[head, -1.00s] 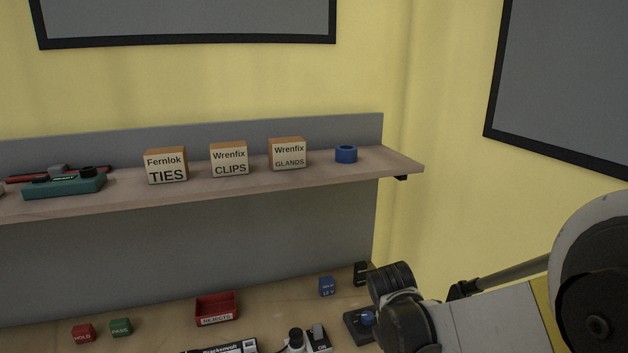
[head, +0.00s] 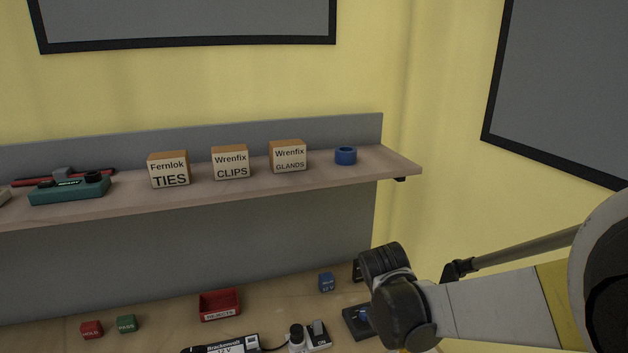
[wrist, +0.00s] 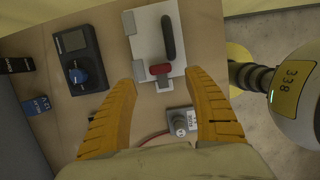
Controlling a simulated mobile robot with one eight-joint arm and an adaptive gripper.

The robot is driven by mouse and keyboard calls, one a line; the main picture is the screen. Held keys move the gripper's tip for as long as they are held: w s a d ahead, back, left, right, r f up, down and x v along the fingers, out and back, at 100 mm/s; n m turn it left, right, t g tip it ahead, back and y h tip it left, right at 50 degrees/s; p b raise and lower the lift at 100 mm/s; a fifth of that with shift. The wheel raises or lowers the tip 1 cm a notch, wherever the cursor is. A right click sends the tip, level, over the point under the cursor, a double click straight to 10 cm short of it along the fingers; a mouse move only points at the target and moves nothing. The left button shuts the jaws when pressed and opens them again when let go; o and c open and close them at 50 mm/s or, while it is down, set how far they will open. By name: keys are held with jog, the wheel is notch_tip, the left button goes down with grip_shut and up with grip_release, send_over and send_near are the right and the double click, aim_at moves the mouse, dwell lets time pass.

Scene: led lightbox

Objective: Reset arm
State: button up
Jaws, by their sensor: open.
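My gripper (wrist: 162,98) shows in the wrist view as two orange-yellow fingers, spread wide apart with nothing held between them. It is above the bench, over a white plate (wrist: 145,50) that carries a red part and a black handle. In the head view my arm reaches in from the right, low over the right end of the bench. The gripper's fingers are hidden there behind the arm.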

jog(key=shift+s+r+m+b, duration=0.1)
jog(key=shift+m+b, duration=0.2)
jog(key=s+r+m+t+y+b, duration=0.1)
jog(key=s+m+t+b, duration=0.2)
jog(key=s+m, duration=0.3)
jog(key=s+d+r+m+t+y+b, duration=0.1)
jog(key=s+m+b, duration=0.4)
jog(key=m, duration=1)
jog(key=shift+s+r+t+y, duration=0.4)
jog(key=shift+s+r+t, duration=0.15)
jog(key=shift+t, duration=0.55)
